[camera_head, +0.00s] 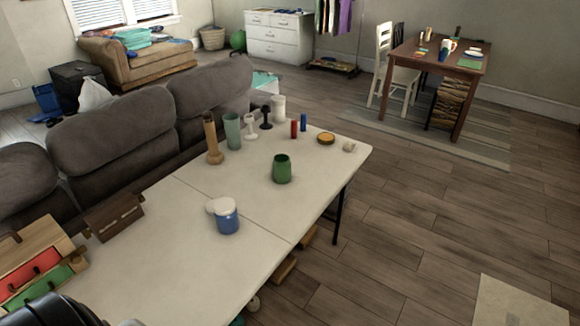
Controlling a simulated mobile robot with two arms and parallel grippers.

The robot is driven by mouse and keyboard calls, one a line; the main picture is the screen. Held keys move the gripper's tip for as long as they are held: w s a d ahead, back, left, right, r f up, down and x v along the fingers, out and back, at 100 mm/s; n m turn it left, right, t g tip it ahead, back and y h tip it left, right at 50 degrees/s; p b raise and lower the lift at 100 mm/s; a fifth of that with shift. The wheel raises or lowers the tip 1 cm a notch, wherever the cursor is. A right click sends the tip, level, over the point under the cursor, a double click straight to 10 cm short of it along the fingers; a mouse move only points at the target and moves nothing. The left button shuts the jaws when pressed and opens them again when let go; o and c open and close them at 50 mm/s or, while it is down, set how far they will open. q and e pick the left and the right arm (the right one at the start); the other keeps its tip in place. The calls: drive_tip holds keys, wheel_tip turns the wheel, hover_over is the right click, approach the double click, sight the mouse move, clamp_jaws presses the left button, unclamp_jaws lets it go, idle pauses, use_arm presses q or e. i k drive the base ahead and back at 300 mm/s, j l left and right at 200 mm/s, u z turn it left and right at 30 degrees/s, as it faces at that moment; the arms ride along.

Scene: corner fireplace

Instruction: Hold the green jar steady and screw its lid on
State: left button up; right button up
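The green jar (282,169) stands upright and open-topped on the white table, right of the middle. A low round disc (326,139) with an orange-yellow top and dark rim lies flat behind it to the right; it may be a lid, but I cannot tell whether it is the jar's. A blue jar (228,222) with a white upper part stands nearer, to the left of the green jar. Nothing touches the green jar. Neither gripper can be seen; only a dark curved part, probably mine, shows at the lower left corner.
The white folding table (190,268) has clear room around the green jar. Behind it stand a wooden bottle-shaped piece (213,140), a pale green cylinder (233,131) and red (294,129) and blue (303,122) cylinders. A grey sofa (115,130) borders the left side.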

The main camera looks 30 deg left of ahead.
sight(282, 164)
drive_tip(key=u, duration=1.55)
drive_tip(key=l+u, duration=0.1)
drive_tip(key=u, duration=0.35)
drive_tip(key=l+u, duration=0.1)
drive_tip(key=u, duration=0.3)
drive_tip(key=l+u, duration=0.1)
drive_tip(key=u, duration=0.35)
drive_tip(key=l+u, duration=0.2)
drive_tip(key=l, duration=0.2)
drive_tip(key=l+u, duration=0.15)
drive_tip(key=l, duration=0.25)
drive_tip(key=k+l+u, duration=0.2)
drive_tip(key=l, duration=0.15)
drive_tip(key=l+u, duration=0.15)
drive_tip(key=l, duration=0.25)
drive_tip(key=k+l+u, duration=0.2)
drive_tip(key=l, duration=0.15)
drive_tip(key=k+l+u, duration=0.15)
drive_tip(key=l, duration=0.25)
drive_tip(key=k+l, duration=0.1)
drive_tip(key=l, duration=0.15)
drive_tip(key=k+l, duration=0.1)
drive_tip(key=l, duration=0.2)
